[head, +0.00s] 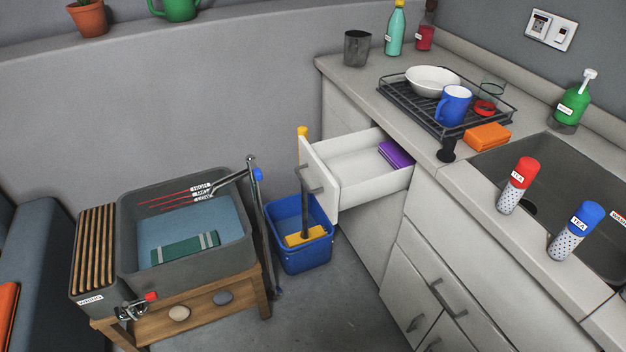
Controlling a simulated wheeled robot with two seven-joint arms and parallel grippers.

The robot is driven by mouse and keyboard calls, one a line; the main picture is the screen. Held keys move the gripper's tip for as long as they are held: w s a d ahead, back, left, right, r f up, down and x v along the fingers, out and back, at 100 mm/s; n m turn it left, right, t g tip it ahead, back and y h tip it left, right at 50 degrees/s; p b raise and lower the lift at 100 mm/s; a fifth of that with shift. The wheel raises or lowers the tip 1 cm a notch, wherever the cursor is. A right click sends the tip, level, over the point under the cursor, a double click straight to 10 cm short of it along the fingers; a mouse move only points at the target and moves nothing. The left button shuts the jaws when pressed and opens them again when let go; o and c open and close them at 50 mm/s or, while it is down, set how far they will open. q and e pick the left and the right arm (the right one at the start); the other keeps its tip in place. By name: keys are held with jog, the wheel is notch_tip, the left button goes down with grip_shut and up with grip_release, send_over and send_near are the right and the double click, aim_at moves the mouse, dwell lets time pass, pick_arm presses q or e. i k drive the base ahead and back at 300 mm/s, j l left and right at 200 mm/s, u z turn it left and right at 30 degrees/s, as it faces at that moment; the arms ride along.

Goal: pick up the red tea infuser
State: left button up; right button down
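The red tea infuser (518,185) has a red cap with a label reading TEA and a white, dotted lower body. It is at the right, by the front edge of the sink, tilted slightly in the picture. A similar infuser with a blue cap, the blue tea infuser (576,231), is nearer and to its right, apart from it. Neither of my grippers shows in the head view.
The sink (560,170) lies behind the infusers. An orange sponge (487,136) and a dish rack (415,104) with a bowl and blue mug are on the counter. An open drawer (350,180) juts out over a blue bucket (300,255). A grey basin (130,235) stands left.

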aim_at(527, 167)
jog(key=i+j, duration=0.55)
jog(key=z, duration=2.1)
